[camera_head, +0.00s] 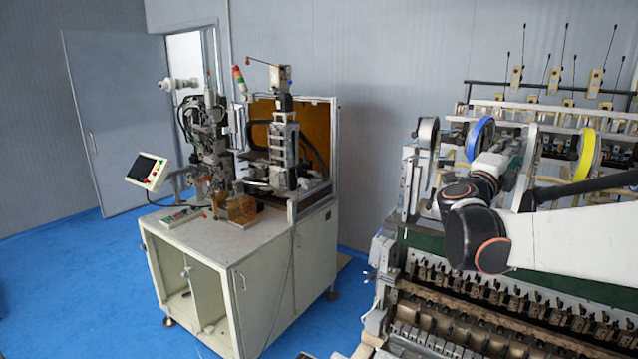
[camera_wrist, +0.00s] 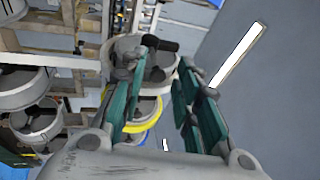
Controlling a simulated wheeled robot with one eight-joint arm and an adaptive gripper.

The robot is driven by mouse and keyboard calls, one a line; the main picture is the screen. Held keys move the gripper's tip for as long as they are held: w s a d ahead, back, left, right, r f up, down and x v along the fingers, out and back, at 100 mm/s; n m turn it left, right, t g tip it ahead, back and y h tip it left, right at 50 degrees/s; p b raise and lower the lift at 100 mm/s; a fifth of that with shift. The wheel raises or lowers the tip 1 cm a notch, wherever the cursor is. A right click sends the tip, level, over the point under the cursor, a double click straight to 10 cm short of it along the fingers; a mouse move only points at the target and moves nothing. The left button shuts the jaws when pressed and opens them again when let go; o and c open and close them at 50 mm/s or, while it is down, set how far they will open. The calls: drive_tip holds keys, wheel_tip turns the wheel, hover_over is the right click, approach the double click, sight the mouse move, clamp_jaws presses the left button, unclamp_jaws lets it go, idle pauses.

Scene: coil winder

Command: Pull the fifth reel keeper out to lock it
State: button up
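In the wrist view my gripper (camera_wrist: 163,62) is open, its two green-padded fingers spread apart. Between and just beyond the fingertips is a pale grey reel (camera_wrist: 122,46) with a black keeper (camera_wrist: 160,44) at its hub. The fingers overlap part of the reel, and I cannot tell whether either touches the keeper. I cannot tell from these frames whether this is the fifth keeper.
A blue reel (camera_head: 480,138) and a yellow reel (camera_head: 587,156) stand in the row on the winder, with pale reels among them. More grey reels (camera_wrist: 38,122) hang at left in the wrist view. A separate machine cabinet (camera_head: 240,270) stands at left, with open blue floor around it.

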idle(0.3)
drive_tip(key=s+a, duration=0.4)
drive_tip(key=a, duration=0.1)
drive_tip(key=shift+s+a, duration=0.3)
drive_tip(key=shift+s, duration=0.05)
idle(0.4)
drive_tip(key=shift+f, duration=0.1)
